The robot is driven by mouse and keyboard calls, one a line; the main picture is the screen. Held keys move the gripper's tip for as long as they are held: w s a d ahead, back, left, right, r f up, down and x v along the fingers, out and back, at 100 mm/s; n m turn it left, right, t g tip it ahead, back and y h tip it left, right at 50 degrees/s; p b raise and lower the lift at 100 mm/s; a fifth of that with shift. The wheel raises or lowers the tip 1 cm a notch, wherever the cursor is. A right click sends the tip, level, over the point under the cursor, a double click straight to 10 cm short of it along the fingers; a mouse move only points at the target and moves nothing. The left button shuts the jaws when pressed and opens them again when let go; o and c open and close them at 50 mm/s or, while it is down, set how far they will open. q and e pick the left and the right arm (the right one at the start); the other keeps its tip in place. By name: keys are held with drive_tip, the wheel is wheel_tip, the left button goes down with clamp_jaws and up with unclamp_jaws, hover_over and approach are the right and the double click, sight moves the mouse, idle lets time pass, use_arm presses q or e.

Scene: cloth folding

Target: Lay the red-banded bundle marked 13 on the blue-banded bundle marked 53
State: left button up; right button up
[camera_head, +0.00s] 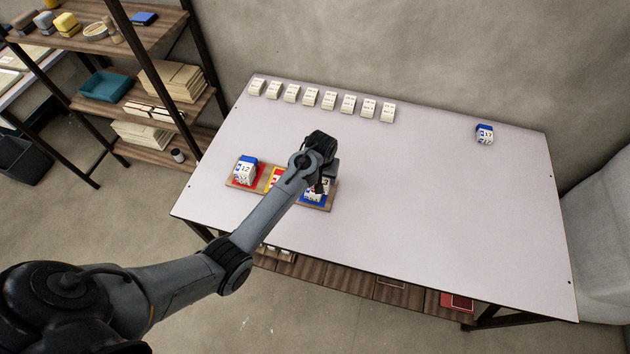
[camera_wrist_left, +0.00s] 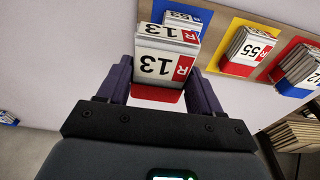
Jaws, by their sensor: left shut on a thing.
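My left gripper (camera_head: 320,180) is shut on the red-banded bundle marked 13 (camera_wrist_left: 165,62), which fills the space between the fingers in the left wrist view. The gripper is over the right end of a wooden tray (camera_wrist_left: 222,28). The blue-banded bundle marked 53 (camera_wrist_left: 183,17) is just beyond the held bundle and partly hidden by it. In the head view, my gripper and the held bundle cover much of this spot, where blue (camera_head: 312,198) shows below. I cannot tell whether the two bundles touch. My right gripper is not in view.
On the same tray, a red-banded bundle marked 55 (camera_wrist_left: 245,48) is on the yellow pad and a blue-banded bundle marked 12 (camera_head: 246,169) is on the red pad. Another blue-banded bundle (camera_head: 485,133) stands back right.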

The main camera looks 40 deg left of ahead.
use_arm(q)
drive_tip(key=a+f, duration=0.1)
drive_tip(key=a, duration=0.2)
drive_tip(key=shift+f, duration=0.4)
drive_tip(key=shift+f+b, duration=0.5)
drive_tip(key=shift+f, duration=1.5)
drive_tip(key=shift+f, duration=0.15)
drive_tip(key=o, duration=1.1)
